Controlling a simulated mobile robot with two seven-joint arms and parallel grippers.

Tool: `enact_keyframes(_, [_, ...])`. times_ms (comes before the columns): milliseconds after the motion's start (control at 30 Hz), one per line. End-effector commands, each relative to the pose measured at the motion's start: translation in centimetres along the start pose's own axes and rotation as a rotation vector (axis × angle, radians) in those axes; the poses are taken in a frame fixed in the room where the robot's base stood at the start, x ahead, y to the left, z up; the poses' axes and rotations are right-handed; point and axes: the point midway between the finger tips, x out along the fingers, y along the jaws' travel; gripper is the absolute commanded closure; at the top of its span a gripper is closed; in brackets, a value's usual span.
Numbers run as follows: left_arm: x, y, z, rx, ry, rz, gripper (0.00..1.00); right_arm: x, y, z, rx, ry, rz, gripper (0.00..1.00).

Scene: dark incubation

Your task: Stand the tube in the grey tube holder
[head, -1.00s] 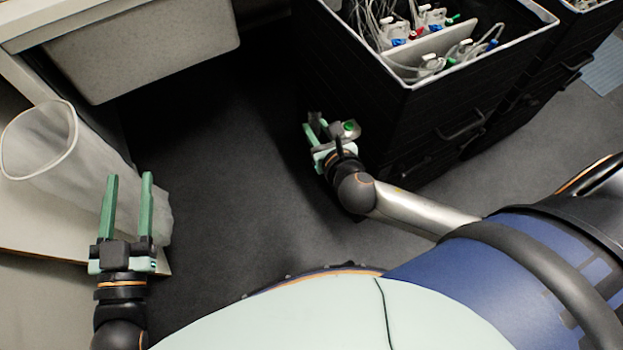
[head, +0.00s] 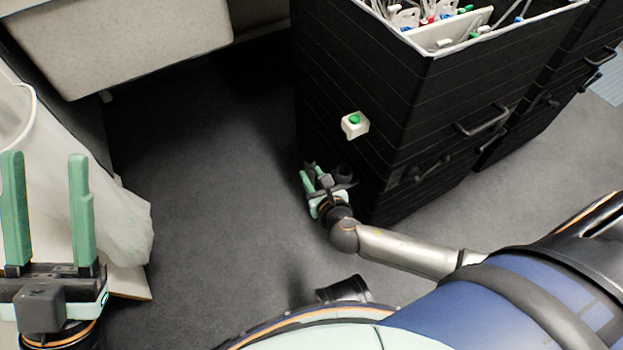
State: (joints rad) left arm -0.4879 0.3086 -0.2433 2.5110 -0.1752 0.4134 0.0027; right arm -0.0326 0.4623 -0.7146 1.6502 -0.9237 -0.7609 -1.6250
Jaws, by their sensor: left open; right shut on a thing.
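My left gripper (head: 46,215) is at the lower left, its two green fingers pointing up and wide apart with nothing between them. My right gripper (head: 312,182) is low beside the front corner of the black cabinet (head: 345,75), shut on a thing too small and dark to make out. I cannot tell whether that thing is the tube. I cannot pick out the grey tube holder in this view.
A white box with a green button (head: 355,124) is on the cabinet's side, above my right gripper. An open bin on top holds tubing and coloured caps. A translucent bag-like container (head: 100,195) stands at left. A grey tub (head: 130,45) is at upper left. Dark floor lies between.

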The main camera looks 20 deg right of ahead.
Motion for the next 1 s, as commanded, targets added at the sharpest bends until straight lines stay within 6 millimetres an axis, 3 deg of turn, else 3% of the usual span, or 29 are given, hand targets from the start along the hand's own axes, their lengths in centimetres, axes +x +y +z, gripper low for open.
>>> enact_keyframes(1000, [-1.7,1.0,1.9,-0.003,-0.013,0.010,0.50,1.6,-9.8,0.5,-0.003,0.001,-0.002,1.00])
